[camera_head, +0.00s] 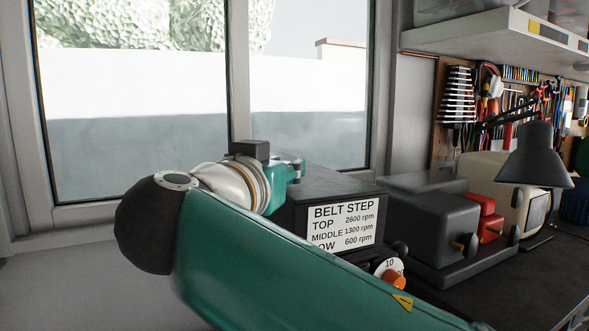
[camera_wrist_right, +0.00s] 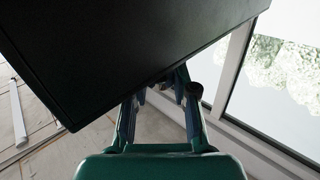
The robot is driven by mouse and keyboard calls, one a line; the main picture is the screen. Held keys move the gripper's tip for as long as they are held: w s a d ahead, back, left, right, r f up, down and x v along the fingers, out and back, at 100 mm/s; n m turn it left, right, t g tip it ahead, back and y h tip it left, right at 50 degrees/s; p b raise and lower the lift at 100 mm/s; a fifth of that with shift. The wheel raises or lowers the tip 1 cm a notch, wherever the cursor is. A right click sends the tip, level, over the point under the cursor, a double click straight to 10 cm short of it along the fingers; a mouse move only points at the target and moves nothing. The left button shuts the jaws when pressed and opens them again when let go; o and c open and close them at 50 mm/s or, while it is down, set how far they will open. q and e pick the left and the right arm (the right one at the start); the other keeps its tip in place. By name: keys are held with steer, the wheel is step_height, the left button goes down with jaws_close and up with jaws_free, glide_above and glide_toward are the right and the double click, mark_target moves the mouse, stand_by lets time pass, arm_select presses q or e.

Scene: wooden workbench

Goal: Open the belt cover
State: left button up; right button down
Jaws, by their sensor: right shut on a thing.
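The belt cover (camera_head: 325,184) is the dark lid on top of a dark machine housing. It lies about level over the label (camera_head: 340,226) reading "BELT STEP" with top, middle and low speeds. My right gripper (camera_head: 297,168) is at the cover's far left edge, partly hidden behind my own wrist and the teal arm. In the right wrist view the cover (camera_wrist_right: 130,50) fills the upper part as a large dark panel. There my right gripper (camera_wrist_right: 163,82) is shut on a small dark part at the cover's edge, mostly hidden between the fingers. My left gripper is not in view.
An orange knob (camera_head: 391,278) sits below the label. Right of the housing are a dark machine body (camera_head: 420,225), red blocks (camera_head: 487,219) and a black lamp (camera_head: 537,160). A window (camera_head: 150,100) stands behind, and a shelf (camera_head: 500,35) hangs at upper right.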

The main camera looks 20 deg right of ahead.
steer(key=r, duration=0.1)
steer(key=d+r+m+p, duration=0.1)
steer(key=d+r+g+y+p, duration=0.1)
steer(key=shift+w+d, duration=0.1)
steer(key=shift+w, duration=0.15)
steer(key=shift+w+d+r+m+g+y, duration=0.1)
steer(key=shift+d+r+m+g+y, duration=0.15)
steer(key=shift+d, duration=0.25)
steer(key=shift+w+d+r+m+g+y, duration=0.1)
steer(key=shift+d+m+g+y, duration=0.05)
steer(key=shift+d+m, duration=0.25)
steer(key=shift+w+d+r+m+g+y, duration=0.15)
steer(key=shift+d+r+m+y, duration=0.1)
steer(key=shift+d, duration=0.25)
steer(key=shift+d+r+m+g+y, duration=0.15)
steer(key=shift+d+r+y, duration=0.1)
steer(key=shift+d, duration=0.25)
